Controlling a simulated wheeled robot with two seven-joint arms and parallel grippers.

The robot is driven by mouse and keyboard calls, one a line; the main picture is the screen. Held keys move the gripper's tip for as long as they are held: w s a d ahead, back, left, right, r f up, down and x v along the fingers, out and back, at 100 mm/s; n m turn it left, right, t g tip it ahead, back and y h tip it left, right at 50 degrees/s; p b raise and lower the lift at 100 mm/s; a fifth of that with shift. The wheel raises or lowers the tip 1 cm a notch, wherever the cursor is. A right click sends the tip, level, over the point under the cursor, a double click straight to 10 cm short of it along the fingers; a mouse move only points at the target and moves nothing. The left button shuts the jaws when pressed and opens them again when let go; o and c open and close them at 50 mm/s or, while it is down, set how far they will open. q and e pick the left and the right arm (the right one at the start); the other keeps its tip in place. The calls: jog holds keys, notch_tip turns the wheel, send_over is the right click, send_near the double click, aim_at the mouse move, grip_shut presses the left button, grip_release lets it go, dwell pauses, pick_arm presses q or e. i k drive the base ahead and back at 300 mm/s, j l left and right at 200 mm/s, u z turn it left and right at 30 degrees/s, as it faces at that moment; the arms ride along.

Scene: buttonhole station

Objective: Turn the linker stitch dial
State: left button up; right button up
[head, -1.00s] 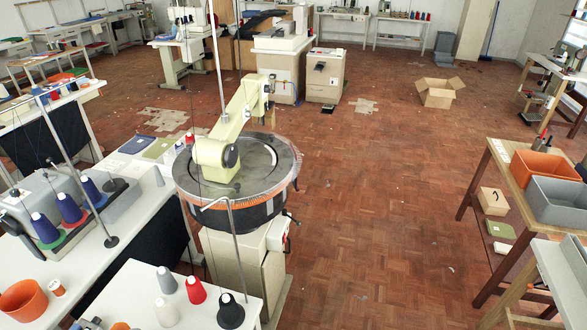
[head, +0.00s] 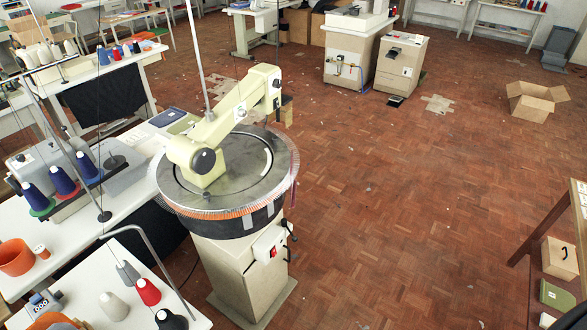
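The linker (head: 235,260) stands left of centre on a cream pedestal. Its wide round dial ring (head: 228,217) lies flat on top, edged with fine points and an orange band. I cannot tell whether this knob is the stitch dial. Dark handles (head: 288,229) and a small red switch (head: 272,252) show on the pedestal's right side. Neither of my grippers is in view.
A white table with blue yarn cones (head: 62,181) is left of the linker. A smaller table with a red cone (head: 148,291) is in front. Parquet floor to the right is clear, with a cardboard box (head: 537,102) far off. A wooden table (head: 566,215) borders the right edge.

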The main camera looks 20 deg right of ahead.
aim_at(277, 83)
jog(key=i+l+u, duration=0.15)
jog(key=l, duration=0.25)
jog(key=i+l+u, duration=0.1)
jog(key=l, duration=0.3)
jog(key=i+l+u, duration=0.15)
jog(key=l, duration=0.25)
jog(key=i+l+u, duration=0.1)
jog(key=l, duration=0.35)
jog(key=i+l+u, duration=0.15)
jog(key=l, duration=0.3)
jog(key=l+u, duration=0.2)
jog(key=l, duration=0.45)
jog(key=k, duration=0.05)
